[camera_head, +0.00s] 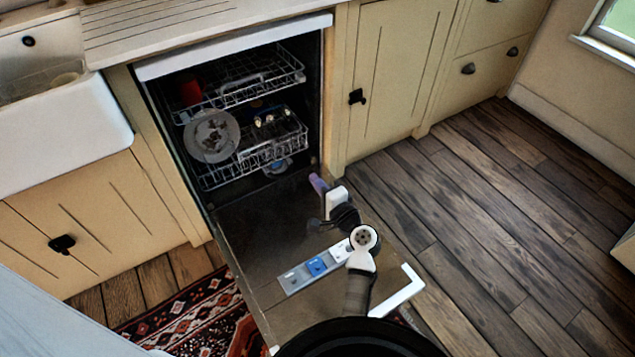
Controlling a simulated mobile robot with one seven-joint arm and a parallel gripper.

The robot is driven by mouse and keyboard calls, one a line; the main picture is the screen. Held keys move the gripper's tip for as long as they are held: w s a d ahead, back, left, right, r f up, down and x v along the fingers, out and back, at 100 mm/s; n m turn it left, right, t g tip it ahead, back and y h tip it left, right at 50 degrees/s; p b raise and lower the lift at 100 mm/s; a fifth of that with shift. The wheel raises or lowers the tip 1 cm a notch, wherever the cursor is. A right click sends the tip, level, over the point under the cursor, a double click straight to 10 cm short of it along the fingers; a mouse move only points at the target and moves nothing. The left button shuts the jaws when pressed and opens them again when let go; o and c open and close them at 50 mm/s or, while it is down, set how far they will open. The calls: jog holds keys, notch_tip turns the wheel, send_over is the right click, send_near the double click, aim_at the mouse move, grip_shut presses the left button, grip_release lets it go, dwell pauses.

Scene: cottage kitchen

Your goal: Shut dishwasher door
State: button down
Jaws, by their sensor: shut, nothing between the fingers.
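The dishwasher door (258,240) is folded down, open and roughly flat, reaching from the cavity toward me. Its inner face carries a detergent dispenser (291,279) with a blue part. The white end edge of the door (402,290) shows at the lower right. My arm crosses above the door from the bottom of the picture. My arm hides part of the door's right side.
Both racks sit inside the dishwasher (262,160), holding a red cup (190,91) and a plate (211,136). A patterned rug (190,318) lies left of the door. A sink (60,130) and cabinets flank it. Wooden floor (500,220) is clear on the right.

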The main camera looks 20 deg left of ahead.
jog(key=c, duration=2.1)
grip_release()
jog(key=shift+c, duration=0.2)
jog(key=o, duration=0.6)
jog(key=shift+s+d, duration=0.15)
